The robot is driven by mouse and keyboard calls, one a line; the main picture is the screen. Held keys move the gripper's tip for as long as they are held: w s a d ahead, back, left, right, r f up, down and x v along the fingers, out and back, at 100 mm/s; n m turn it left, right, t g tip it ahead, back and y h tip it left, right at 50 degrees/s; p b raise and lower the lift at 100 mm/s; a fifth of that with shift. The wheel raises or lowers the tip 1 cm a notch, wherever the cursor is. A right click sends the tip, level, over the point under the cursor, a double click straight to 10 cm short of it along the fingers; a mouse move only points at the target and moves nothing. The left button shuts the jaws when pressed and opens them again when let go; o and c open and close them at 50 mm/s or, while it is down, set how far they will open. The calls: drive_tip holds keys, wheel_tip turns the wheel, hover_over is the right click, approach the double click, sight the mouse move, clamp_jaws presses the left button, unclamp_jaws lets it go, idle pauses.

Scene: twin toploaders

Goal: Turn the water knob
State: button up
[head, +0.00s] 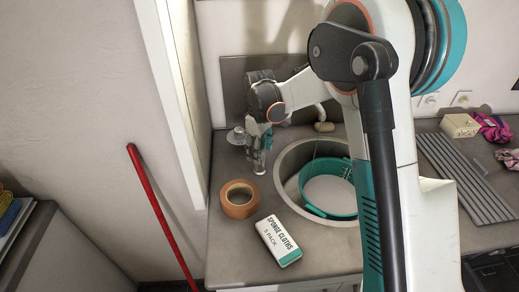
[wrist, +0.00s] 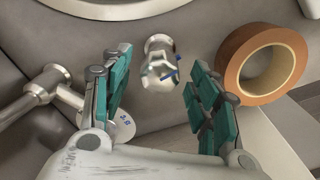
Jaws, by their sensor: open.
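The water knob (wrist: 160,64) is a small silver fitting with blue marks, standing on the grey counter in the wrist view. My gripper (wrist: 158,75) is open, with one teal-padded finger on each side of the knob in the picture. I see clear gaps between the knob and both fingers, and nothing is held. In the head view my gripper (head: 259,150) points down at the counter left of the sink. The knob is mostly hidden there by the gripper.
A brown tape roll (wrist: 234,75) lies close to the right finger. A silver pipe fitting (wrist: 38,92) is at the left. The round sink (head: 286,166) holds a teal strainer (head: 345,213). A sponge cloths pack (head: 279,241) lies at the front. A red pole (head: 160,213) leans at the left.

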wheel_tip(320, 180, up, 12)
idle(0.6)
idle(6.9)
